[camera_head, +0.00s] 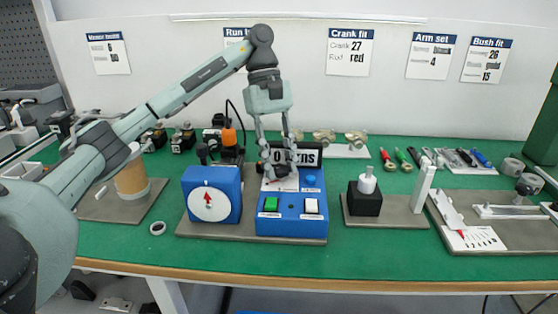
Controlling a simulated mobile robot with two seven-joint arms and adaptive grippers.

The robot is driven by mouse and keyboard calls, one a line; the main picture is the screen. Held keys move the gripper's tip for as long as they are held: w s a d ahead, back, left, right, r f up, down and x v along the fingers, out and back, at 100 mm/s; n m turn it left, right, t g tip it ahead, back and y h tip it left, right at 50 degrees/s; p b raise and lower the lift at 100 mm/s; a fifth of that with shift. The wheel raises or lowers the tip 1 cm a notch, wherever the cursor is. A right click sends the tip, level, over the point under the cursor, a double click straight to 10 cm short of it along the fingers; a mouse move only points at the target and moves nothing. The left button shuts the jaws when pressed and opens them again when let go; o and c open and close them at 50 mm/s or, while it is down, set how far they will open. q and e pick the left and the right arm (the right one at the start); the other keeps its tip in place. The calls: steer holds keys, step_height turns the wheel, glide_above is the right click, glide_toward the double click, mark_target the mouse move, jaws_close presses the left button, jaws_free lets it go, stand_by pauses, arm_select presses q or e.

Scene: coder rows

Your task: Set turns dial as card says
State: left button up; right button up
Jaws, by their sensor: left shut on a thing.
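My left gripper (278,164) reaches down from above onto the back part of the blue control box (291,228). It is shut on what looks like the turns dial, a knob mostly hidden by the fingers, above a white dial plate (284,184). The box also has a green button (271,204), a white button (311,206) and a round blue button (310,179). The card headed "Run t..." (235,36) is on the wall, mostly hidden behind my arm. My right gripper is not in view.
A blue box with a white dial and red arrow (208,203) stands left of the control box. A black block (364,199) stands to the right. Other cards, including "Crank fit" (349,52), hang on the wall. The green bench (370,258) is clear along the front.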

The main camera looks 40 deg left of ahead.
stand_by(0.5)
arm_select(q)
steer(key=o, duration=0.9)
steer(key=v, duration=1.2)
steer(key=shift+w, duration=0.1)
steer(key=shift+d, duration=0.1)
